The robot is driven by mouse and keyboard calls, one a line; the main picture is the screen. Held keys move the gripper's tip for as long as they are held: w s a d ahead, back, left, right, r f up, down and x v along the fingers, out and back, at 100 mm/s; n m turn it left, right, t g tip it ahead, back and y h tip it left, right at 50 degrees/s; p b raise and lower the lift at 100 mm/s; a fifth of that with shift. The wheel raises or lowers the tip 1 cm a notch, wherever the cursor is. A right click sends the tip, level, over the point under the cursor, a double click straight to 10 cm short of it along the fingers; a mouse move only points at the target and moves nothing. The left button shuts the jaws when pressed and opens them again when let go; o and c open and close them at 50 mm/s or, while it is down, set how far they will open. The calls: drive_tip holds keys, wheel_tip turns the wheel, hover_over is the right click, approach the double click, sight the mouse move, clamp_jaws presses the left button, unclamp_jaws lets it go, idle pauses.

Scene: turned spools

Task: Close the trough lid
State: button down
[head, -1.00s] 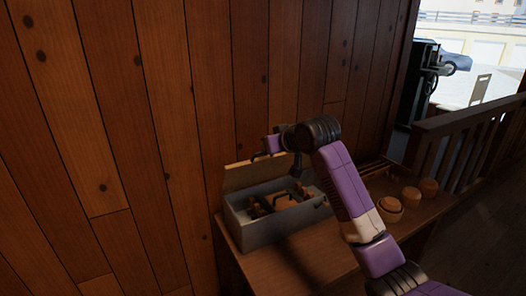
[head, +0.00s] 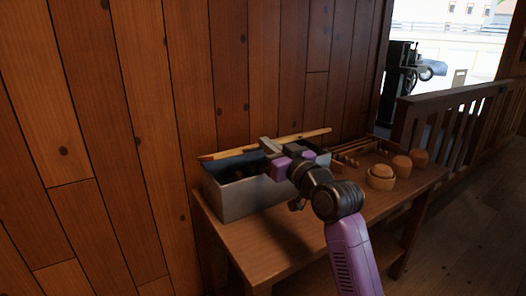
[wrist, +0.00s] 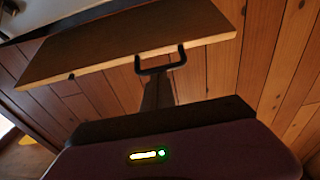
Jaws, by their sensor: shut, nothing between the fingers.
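The trough is a grey box (head: 236,199) on the wooden bench against the plank wall. Its lid is a thin wooden board (head: 310,135), seen nearly edge-on above the box's back, with a dark open gap below it. In the wrist view the lid (wrist: 105,48) is tilted and carries a black U-shaped handle (wrist: 163,66) on its edge. My gripper (head: 267,146) is over the trough at the lid's edge. In the wrist view its shut finger (wrist: 157,90) points at the handle; I cannot tell if they touch. The trough's contents are mostly hidden by my arm.
Round turned wooden pieces (head: 381,174) stand on the bench (head: 262,236) to the right of the trough. Thin wooden sticks (head: 352,150) lie behind them. A slatted railing (head: 450,125) is at the right. The bench front is clear.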

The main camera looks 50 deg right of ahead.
wheel_tip(320, 180, down, 10)
drive_tip(key=s+t+b, duration=0.1)
drive_tip(key=s+b, duration=0.1)
drive_tip(key=b, duration=0.8)
drive_tip(key=shift+s+a+f+t+h+b, duration=0.2)
drive_tip(key=shift+a+f+t+h+b, duration=0.1)
drive_tip(key=shift+a+t, duration=0.1)
drive_tip(key=shift+d+f, duration=0.1)
drive_tip(key=shift+f, duration=0.05)
drive_tip(key=s+a, duration=0.2)
drive_tip(key=s, duration=0.5)
drive_tip(key=shift+s+f, duration=0.25)
drive_tip(key=shift+f, duration=0.1)
drive_tip(key=shift+a, duration=0.1)
